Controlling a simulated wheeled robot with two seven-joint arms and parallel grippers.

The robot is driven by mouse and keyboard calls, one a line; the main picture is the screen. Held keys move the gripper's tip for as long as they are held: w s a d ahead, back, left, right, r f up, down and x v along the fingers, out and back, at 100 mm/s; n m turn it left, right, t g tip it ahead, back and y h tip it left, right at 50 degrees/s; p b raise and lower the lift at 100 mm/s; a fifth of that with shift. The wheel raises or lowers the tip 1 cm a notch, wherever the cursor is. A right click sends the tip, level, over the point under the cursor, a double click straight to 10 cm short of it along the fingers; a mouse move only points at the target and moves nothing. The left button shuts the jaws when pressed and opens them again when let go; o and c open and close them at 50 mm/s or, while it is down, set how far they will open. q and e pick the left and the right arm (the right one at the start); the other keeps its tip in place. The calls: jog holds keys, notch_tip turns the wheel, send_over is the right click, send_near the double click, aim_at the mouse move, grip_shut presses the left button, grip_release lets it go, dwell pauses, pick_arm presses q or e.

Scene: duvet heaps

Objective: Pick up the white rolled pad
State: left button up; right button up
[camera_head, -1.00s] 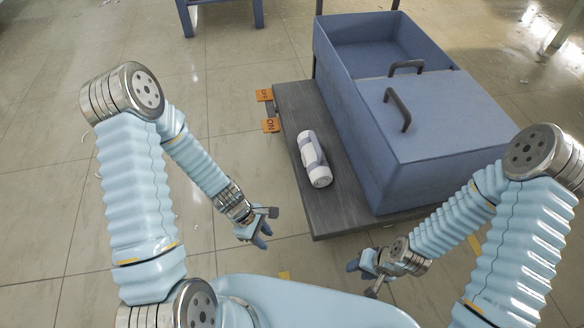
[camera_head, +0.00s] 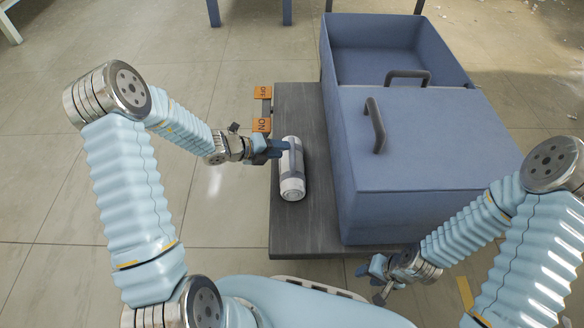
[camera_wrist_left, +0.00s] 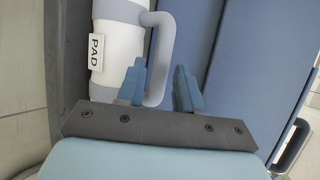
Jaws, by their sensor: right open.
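The white rolled pad (camera_head: 292,186) lies on the dark grey board, with a grey band around it. In the left wrist view the pad (camera_wrist_left: 118,45) shows a "PAD" tag (camera_wrist_left: 96,52) and a grey loop handle (camera_wrist_left: 163,50). My left gripper (camera_head: 274,148) is at the pad's left side, near its middle. In the left wrist view my left gripper (camera_wrist_left: 160,84) is open, with part of the handle between its blue fingers; I cannot tell whether they touch it. My right gripper (camera_head: 374,276) is open and empty, low near the board's front edge.
The dark grey board (camera_head: 310,228) carries a large blue box (camera_head: 430,150) with a lid and two dark handles, right of the pad. Orange ON and OFF labels (camera_head: 262,108) sit at the board's left edge. Floor (camera_head: 110,45) is clear to the left.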

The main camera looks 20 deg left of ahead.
aim_at(292, 150)
pick_arm(q)
jog(key=b+x, duration=0.1)
jog(key=x, duration=0.4)
jog(key=shift+d, duration=0.15)
jog(key=shift+r, duration=0.1)
grip_shut()
